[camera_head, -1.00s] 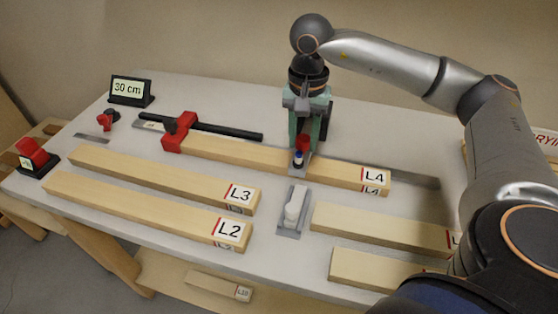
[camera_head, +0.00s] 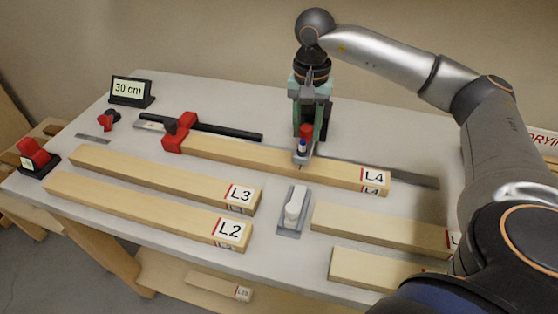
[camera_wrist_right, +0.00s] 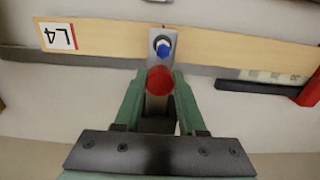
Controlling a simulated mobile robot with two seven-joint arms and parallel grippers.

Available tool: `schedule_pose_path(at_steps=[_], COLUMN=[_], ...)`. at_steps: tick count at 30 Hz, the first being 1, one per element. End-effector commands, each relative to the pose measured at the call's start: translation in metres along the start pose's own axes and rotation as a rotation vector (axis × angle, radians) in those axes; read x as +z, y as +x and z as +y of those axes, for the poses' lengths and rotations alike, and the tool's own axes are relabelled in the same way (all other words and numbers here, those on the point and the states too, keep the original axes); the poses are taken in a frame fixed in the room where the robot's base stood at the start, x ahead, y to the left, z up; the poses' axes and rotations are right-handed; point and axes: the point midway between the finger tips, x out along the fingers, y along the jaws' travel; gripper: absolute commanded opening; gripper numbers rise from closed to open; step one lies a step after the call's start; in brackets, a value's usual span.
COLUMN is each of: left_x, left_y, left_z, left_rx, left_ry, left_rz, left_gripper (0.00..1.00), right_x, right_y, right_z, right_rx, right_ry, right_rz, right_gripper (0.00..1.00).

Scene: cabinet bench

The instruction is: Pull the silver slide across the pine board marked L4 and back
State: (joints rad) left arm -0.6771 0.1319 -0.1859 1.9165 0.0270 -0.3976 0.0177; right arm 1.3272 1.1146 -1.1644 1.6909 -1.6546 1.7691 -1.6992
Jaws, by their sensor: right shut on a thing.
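The pine board marked L4 (camera_head: 240,154) lies across the table, its left end under a red stop block (camera_head: 178,134). The silver slide (camera_head: 303,154) lies crosswise at the board and carries a red knob and a blue-tipped piece. In the right wrist view the silver slide (camera_wrist_right: 170,36) reaches over the board, with the red knob (camera_wrist_right: 160,80) nearer the gripper. My right gripper (camera_head: 306,128), with green fingers, is shut on the slide at its rear part, behind the board. The fingers also show in the wrist view (camera_wrist_right: 158,100). My left gripper is out of view.
Boards L3 (camera_head: 160,178) and L2 (camera_head: 140,209) lie in front at left. A white-handled item on a grey plate (camera_head: 291,222) stands in front of L4. Two more boards lie at front right. A "30 cm" sign (camera_head: 130,91) stands at back left. A metal strip runs behind L4.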

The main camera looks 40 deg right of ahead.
Motion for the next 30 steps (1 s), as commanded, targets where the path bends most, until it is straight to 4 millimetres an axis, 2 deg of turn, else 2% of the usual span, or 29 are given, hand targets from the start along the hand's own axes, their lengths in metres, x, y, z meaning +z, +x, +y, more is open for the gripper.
schedule_pose_path(at_steps=[30], left_x=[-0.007], left_y=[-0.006], left_z=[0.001], left_rx=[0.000], left_ry=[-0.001], left_rz=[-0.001], left_gripper=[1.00], right_x=[-0.050], right_y=[-0.001], right_z=[-0.001], right_rx=[-0.005], right_ry=[0.001], right_rz=[0.002], right_gripper=[0.08])
